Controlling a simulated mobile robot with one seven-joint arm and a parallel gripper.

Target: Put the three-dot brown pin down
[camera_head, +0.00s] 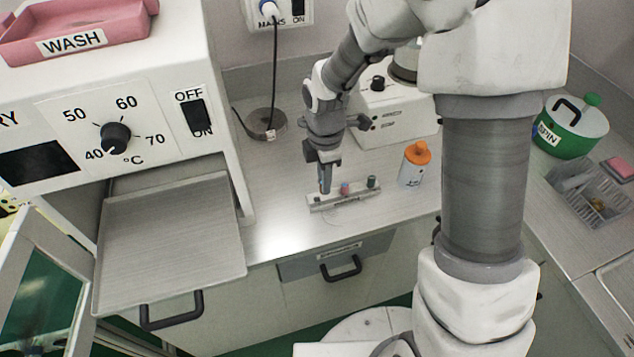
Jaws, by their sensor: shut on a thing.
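My gripper (325,188) points straight down over the left end of a small pale rack (358,198) on the steel worktop. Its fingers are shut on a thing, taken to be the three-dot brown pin. The fingers hide the pin, and neither its colour nor its dots can be made out. I cannot tell whether its lower end is in the rack or just above it. A pink and blue pin (344,188) stands upright in the rack's middle. A dark green pin (372,182) stands at its right end.
A white bottle with an orange cap (414,164) stands right of the rack. A white box with a knob (395,118) stands behind. An oven with a pulled-out steel tray (170,240) is at left. A green SPIN pot (572,128) and grey basket (592,195) are at right.

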